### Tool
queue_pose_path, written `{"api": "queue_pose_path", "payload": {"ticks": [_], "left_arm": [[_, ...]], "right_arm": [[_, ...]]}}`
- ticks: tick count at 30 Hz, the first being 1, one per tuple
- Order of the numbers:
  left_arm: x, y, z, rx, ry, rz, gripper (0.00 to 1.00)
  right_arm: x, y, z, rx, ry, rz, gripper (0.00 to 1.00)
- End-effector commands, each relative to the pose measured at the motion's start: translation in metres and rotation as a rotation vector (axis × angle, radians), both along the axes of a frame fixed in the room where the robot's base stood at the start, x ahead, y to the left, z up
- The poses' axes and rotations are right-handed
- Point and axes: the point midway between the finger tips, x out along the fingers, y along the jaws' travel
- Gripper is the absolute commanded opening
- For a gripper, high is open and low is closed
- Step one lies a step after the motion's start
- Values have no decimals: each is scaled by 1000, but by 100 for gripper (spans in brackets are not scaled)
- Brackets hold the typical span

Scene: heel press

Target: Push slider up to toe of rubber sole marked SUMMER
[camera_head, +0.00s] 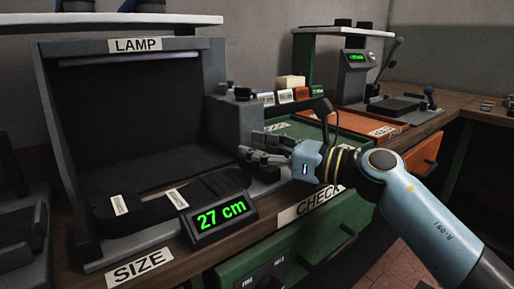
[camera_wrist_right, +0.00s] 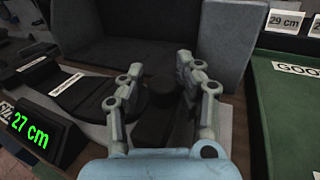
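A black rubber sole (camera_head: 146,205) lies flat in the bay of the grey lamp box, with two small white labels too small to read. It also shows at the left of the wrist view (camera_wrist_right: 92,90). A dark slider block (camera_wrist_right: 153,124) stands past the sole's right end, with a gap that I cannot judge exactly. My right gripper (camera_head: 262,152) is at the box's right side, fingers pointing left. In the wrist view its two fingers (camera_wrist_right: 160,68) are apart, one on each side of the slider; I cannot tell if they touch it. My left gripper is out of view.
A display (camera_head: 221,215) reading 27 cm stands at the box's front edge, left of my gripper. The box's right wall (camera_head: 236,122) rises behind my fingers. Green (camera_head: 300,131) and orange (camera_head: 368,131) trays lie to the right, with labelled blocks behind.

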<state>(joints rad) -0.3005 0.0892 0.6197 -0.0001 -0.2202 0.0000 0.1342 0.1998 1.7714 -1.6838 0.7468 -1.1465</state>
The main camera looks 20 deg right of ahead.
Motion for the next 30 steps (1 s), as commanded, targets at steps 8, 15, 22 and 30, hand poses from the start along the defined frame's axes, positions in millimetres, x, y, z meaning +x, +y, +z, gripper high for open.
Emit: {"api": "queue_pose_path", "payload": {"ticks": [8,15,22,30], "left_arm": [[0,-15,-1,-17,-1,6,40],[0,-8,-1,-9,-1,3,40],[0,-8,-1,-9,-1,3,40],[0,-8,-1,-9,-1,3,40]], "right_arm": [[0,0,1,0,-1,-1,49],[-12,-11,-1,-4,1,-1,49],[-50,-47,-2,-7,3,0,49],[-82,-76,-1,-1,1,1,49]]}}
